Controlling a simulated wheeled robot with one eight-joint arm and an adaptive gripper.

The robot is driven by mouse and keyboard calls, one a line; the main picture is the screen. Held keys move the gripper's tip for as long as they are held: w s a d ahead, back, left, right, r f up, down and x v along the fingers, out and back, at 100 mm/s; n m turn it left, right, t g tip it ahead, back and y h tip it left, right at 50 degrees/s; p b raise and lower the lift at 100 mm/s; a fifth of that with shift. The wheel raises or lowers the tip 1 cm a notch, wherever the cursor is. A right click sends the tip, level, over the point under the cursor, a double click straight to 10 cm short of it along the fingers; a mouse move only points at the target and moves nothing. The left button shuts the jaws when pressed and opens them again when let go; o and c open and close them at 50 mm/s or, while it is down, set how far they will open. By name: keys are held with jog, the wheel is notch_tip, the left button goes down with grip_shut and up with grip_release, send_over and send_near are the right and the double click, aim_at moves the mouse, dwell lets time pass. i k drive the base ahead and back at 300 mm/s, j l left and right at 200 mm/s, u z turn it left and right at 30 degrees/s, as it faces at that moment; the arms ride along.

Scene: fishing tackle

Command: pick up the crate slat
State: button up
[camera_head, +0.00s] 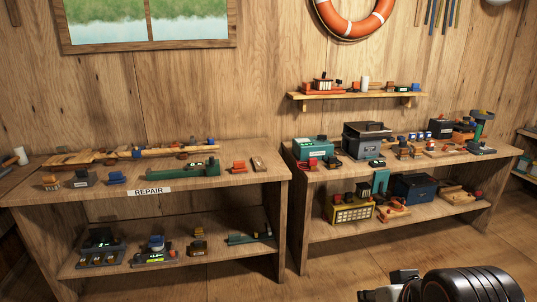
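Several flat, light wooden strips (75,158) lie in a low pile along the back of the left bench. The crate slat may be among them, but they are too small and overlapped to single it out. My arm shows as a black ribbed part at the lower right corner. A small grey and black part beside it (392,286) looks like part of my gripper, cut by the bottom edge. Its fingertips cannot be made out. It is well apart from the wooden strips, low in front of the right bench.
The left bench (225,180) holds a green tool (185,170), small blocks and a REPAIR label (149,190) on its front edge. Its lower shelf holds several devices. The right bench carries a dark box (366,140) and a teal box (313,148). Floor shows between the benches.

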aim_at(258, 163)
jog(key=i+u, duration=0.1)
jog(key=i, duration=0.95)
jog(key=i+l, duration=0.2)
jog(key=i, duration=0.85)
jog(key=i+l+u, duration=0.1)
jog(key=i+u, duration=0.2)
jog(key=i+l+u, duration=0.3)
jog(key=i, duration=0.2)
jog(key=j+z, duration=0.2)
